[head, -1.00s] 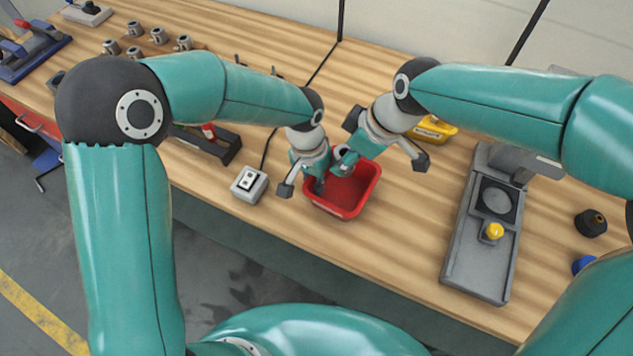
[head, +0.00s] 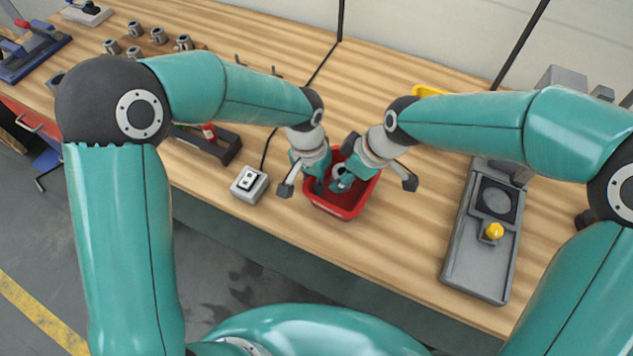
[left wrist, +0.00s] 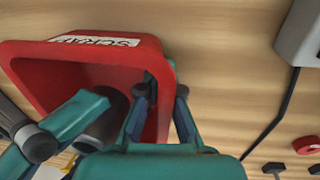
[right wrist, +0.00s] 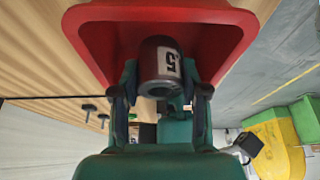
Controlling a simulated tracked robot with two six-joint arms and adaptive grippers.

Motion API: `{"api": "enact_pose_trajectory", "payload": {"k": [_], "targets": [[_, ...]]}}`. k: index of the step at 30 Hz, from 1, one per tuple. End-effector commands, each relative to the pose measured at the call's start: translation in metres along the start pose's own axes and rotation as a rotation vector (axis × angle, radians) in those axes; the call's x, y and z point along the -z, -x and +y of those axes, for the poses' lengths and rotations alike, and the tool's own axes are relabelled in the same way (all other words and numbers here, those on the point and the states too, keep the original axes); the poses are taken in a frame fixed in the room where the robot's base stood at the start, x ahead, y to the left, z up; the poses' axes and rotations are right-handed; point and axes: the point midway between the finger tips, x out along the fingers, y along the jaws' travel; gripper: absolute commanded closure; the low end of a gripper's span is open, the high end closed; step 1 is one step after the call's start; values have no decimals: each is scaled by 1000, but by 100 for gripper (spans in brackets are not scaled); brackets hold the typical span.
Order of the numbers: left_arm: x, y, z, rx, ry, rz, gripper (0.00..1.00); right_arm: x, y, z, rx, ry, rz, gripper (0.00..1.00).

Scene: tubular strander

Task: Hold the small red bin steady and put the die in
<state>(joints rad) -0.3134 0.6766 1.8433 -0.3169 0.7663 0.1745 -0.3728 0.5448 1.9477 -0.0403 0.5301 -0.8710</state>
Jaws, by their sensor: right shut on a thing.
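The small red bin (head: 340,208), with a white label in the left wrist view (left wrist: 40,70), stands on the wooden bench. The die is a dark, short cylinder labelled "5." in the right wrist view (right wrist: 150,62). My right gripper (right wrist: 165,92) is shut on it and holds it at the bin's opening. My left gripper (left wrist: 162,92) has one finger inside and one outside the bin's side wall; whether it pinches the wall is unclear. In the head view my left gripper (head: 312,180) and right gripper (head: 342,182) are close together and hide part of the bin.
A switch box (head: 250,184) stands left of the bin. A grey fixture with a yellow knob (head: 494,232) lies to the right. A yellow bin (head: 428,91) is partly hidden behind my right arm. Bare bench lies between the red bin and the fixture.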

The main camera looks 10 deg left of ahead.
Motion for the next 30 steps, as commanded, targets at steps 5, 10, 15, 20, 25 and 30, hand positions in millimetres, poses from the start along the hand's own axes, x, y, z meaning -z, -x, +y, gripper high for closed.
{"api": "enact_pose_trajectory", "payload": {"k": [5, 10, 15, 20, 25, 30], "targets": [[0, 0, 0, 0, 0, 0, 100, 0, -2, 0, -2, 0, 2, 100], [0, 0, 0, 0, 0, 0, 100, 0, -2, 0, -2, 1, 2, 100], [0, 0, 0, 0, 0, 0, 100, 0, -2, 0, -1, 1, 1, 27], [0, 0, 0, 0, 0, 0, 100, -1, -2, 0, 0, 1, 1, 26], [0, 0, 0, 0, 0, 0, 100, -1, -2, -1, 2, 1, -1, 26], [0, 0, 0, 0, 0, 0, 100, -1, 10, 0, -1, 1, 0, 26]]}}
